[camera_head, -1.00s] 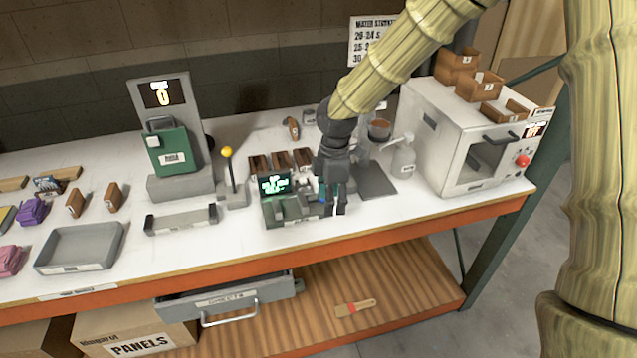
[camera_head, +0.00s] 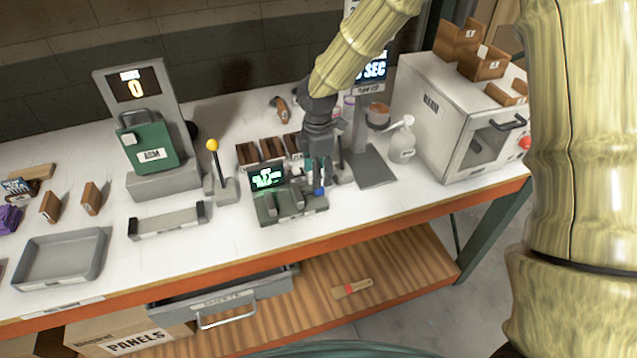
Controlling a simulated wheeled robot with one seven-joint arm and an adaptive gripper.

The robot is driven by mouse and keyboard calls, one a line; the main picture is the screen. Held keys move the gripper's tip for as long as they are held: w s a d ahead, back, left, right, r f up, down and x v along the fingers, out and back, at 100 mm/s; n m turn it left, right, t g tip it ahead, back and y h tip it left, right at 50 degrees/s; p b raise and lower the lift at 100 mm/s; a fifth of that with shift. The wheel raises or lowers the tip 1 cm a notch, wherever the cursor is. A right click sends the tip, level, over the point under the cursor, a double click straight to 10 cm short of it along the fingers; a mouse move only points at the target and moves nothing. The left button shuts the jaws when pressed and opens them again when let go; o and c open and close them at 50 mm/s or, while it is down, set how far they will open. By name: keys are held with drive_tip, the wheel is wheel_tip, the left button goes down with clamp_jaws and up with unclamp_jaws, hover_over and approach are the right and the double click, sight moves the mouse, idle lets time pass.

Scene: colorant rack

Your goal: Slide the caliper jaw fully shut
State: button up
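The caliper is a grey bench device (camera_head: 290,212) with a dark screen (camera_head: 268,178) showing small green text, which I cannot read fully. Grey upright blocks stand on its bed, and I cannot tell from here how wide the jaw gap is. A blue knob (camera_head: 319,190) sits at its right end. My gripper (camera_head: 319,177) points down at that right end, with its fingers just above or around the knob. Contact with the knob cannot be made out. The fingers are small and dark, so their opening is unclear.
Brown wooden bins (camera_head: 275,150) stand close behind the caliper. A yellow-knobbed lever (camera_head: 213,146) is at its left. A dispenser stand (camera_head: 370,168), a white bottle (camera_head: 402,145) and a white oven (camera_head: 440,120) are at its right. The table's orange front edge (camera_head: 300,237) is close in front.

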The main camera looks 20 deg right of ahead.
sight(309, 193)
drive_tip(key=shift+s+d+f+p, duration=0.1)
drive_tip(key=shift+f+p, duration=0.25)
drive_tip(key=shift+f, duration=1.05)
drive_tip(key=shift+s+d+f+p, duration=0.1)
drive_tip(key=shift+f+p, duration=0.2)
drive_tip(key=shift+f, duration=1.1)
drive_tip(key=shift+a, duration=0.1)
clamp_jaws()
